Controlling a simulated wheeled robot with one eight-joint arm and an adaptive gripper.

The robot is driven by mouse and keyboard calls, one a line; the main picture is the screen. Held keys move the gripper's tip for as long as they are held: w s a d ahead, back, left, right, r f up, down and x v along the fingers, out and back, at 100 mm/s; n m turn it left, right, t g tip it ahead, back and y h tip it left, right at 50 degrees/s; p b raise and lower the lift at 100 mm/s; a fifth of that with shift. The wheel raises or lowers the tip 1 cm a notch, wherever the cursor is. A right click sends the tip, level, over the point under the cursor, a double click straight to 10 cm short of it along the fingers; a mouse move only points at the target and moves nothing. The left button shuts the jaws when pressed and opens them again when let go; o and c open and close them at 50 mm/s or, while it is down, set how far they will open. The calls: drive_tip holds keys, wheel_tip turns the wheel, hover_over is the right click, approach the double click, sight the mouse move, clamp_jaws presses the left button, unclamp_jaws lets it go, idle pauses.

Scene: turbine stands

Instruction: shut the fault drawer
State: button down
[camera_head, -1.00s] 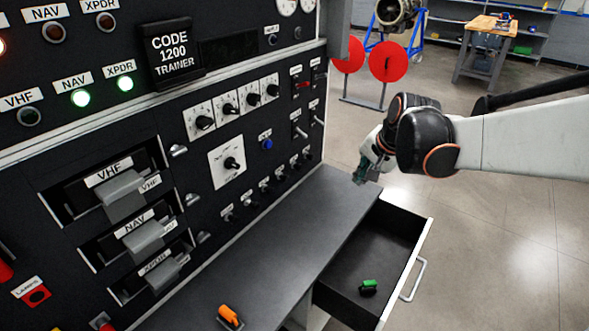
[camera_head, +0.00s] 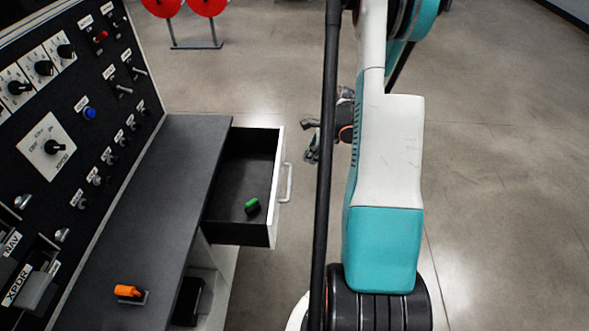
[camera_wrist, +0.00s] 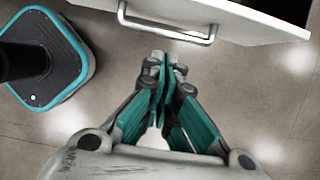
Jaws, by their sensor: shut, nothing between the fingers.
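The fault drawer (camera_head: 261,231) stands pulled open from the right side of the bench, dark inside with a white front. A green-and-black part (camera_head: 252,206) lies in it. Its metal handle (camera_head: 286,182) is on the outer face. My gripper (camera_head: 310,140) is to the right of the drawer front, partly hidden by my arm. In the wrist view, my gripper (camera_wrist: 163,62) is shut and empty, its fingertips pointing toward the drawer front (camera_wrist: 235,18) and just short of the handle (camera_wrist: 165,32). I see no contact.
The dark bench top (camera_head: 140,215) holds an orange-and-grey part (camera_head: 130,293). The black trainer panel (camera_head: 70,120) with switches and knobs rises on the left. Red discs on a stand (camera_head: 207,5) are at the back. The floor right of the drawer is clear.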

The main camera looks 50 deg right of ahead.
drive_tip(key=shift+w+a+f+b, duration=0.85)
drive_tip(key=shift+w+f, duration=0.15)
drive_tip(key=shift+f, duration=0.5)
drive_tip(key=shift+w+a+f+b, duration=0.85)
drive_tip(key=shift+w+f, duration=0.15)
drive_tip(key=shift+f, duration=0.5)
drive_tip(key=shift+w+a+f+b, duration=0.85)
drive_tip(key=shift+w+f, duration=0.15)
drive_tip(key=shift+f, duration=0.5)
